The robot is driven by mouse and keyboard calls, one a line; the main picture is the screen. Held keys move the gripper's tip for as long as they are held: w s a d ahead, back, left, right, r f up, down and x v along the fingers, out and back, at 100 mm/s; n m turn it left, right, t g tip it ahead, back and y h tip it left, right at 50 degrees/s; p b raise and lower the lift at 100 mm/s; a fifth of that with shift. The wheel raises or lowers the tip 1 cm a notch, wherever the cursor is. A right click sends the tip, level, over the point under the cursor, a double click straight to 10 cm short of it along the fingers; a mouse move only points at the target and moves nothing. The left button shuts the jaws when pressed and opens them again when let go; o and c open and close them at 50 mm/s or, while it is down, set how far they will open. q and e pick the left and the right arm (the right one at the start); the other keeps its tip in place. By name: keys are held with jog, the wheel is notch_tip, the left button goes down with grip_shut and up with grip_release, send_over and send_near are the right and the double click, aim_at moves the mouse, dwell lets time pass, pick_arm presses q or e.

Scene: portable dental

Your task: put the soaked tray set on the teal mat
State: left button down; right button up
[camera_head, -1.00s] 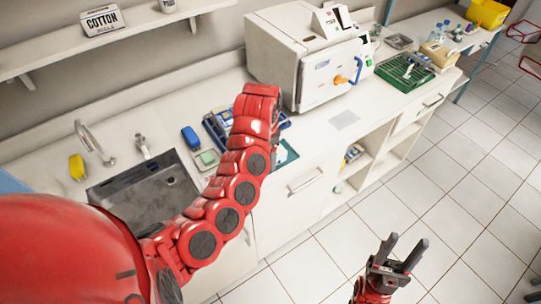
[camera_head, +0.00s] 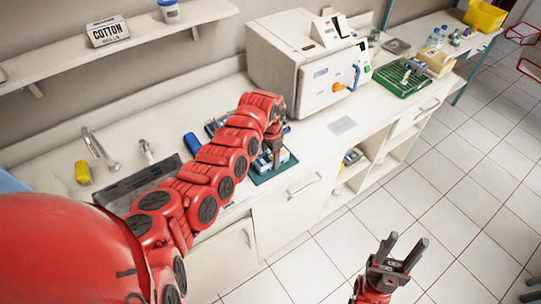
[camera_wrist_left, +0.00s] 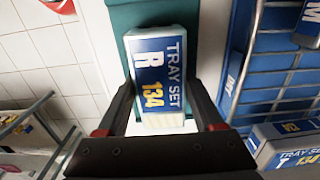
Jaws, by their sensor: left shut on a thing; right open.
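A white and blue tray set box (camera_wrist_left: 158,75), labelled "TRAY SET R 134", sits between the fingers of my left gripper (camera_wrist_left: 160,88). My left gripper is shut on it. In the head view this tray set (camera_head: 268,161) is partly hidden by my left gripper (camera_head: 275,153), over the teal mat (camera_head: 284,174) on the counter's front part. In the left wrist view the teal mat (camera_wrist_left: 122,18) shows behind the box. I cannot tell whether the box touches the mat. My right gripper (camera_head: 405,246) is open and empty above the floor.
A blue rack (camera_wrist_left: 275,75) with other tray sets (camera_wrist_left: 300,145) stands beside the mat. A white autoclave (camera_head: 315,75) stands behind on the counter. The sink (camera_head: 125,188) is to the left, partly behind my left arm. A green rack (camera_head: 403,80) is at right.

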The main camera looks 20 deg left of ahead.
aim_at(271, 155)
pick_arm(q)
jog(key=shift+f, duration=0.15)
jog(key=shift+c, duration=0.2)
grip_release()
jog(key=shift+r, duration=0.2)
jog(key=shift+w+r+b, duration=0.1)
jog(key=shift+r+b, duration=0.2)
notch_tip(271, 155, up, 5)
jog(key=b, duration=0.2)
jog(key=shift+b, duration=0.35)
notch_tip(271, 155, up, 5)
jog(key=shift+r+b, duration=0.1)
jog(key=shift+b, duration=0.3)
jog(key=shift+r, duration=0.6)
